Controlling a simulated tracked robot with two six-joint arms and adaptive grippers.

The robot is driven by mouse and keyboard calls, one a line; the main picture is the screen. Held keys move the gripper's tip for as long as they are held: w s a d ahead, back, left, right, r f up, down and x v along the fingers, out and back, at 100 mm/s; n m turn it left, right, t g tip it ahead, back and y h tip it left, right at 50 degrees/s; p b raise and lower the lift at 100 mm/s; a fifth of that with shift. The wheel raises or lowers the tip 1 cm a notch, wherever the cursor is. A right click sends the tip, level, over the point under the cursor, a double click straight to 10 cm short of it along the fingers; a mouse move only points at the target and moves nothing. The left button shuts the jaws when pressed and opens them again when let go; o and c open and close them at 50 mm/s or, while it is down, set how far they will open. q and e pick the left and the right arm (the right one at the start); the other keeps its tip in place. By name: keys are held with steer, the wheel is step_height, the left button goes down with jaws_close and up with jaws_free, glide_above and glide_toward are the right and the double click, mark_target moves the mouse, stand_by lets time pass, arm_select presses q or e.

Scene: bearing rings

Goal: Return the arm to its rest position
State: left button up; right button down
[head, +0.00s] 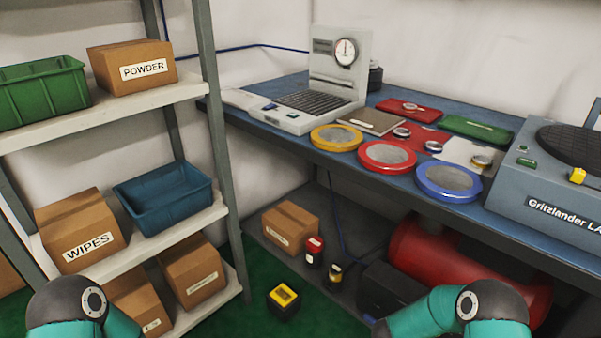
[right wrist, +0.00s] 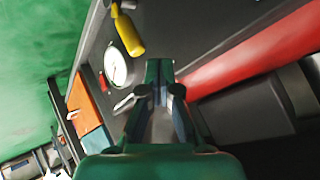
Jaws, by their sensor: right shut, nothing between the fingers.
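My right gripper (right wrist: 159,76) shows in the right wrist view with its fingers together and nothing between them. It is not visible in the head view, where only a bent teal and dark grey part of my right arm (head: 440,312) shows at the lower right. A similar part of my left arm (head: 68,308) shows at the lower left, and my left gripper is out of view. A yellow-rimmed disc (head: 336,138), a red-rimmed disc (head: 387,156) and a blue-rimmed disc (head: 448,181) lie along the front of the blue workbench (head: 292,148), apart from my arms.
A shelf rack (head: 218,130) with boxes and bins stands at the left. A grey machine (head: 550,190) sits on the bench at the right. A red tank (head: 420,255) is under the bench. A black-and-yellow block (head: 284,301) stands on the green floor.

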steer(key=s+a+f+n+g+y, duration=0.3)
steer(key=s+a+n+y, duration=1.2)
steer(key=s+a, duration=0.75)
step_height(320, 180, up, 30)
steer(key=s+d+n+h+p, duration=0.1)
steer(key=n+h+p, duration=0.1)
steer(key=p, duration=2.8)
steer(key=shift+s+n+p, duration=0.3)
steer(key=shift+s, duration=0.05)
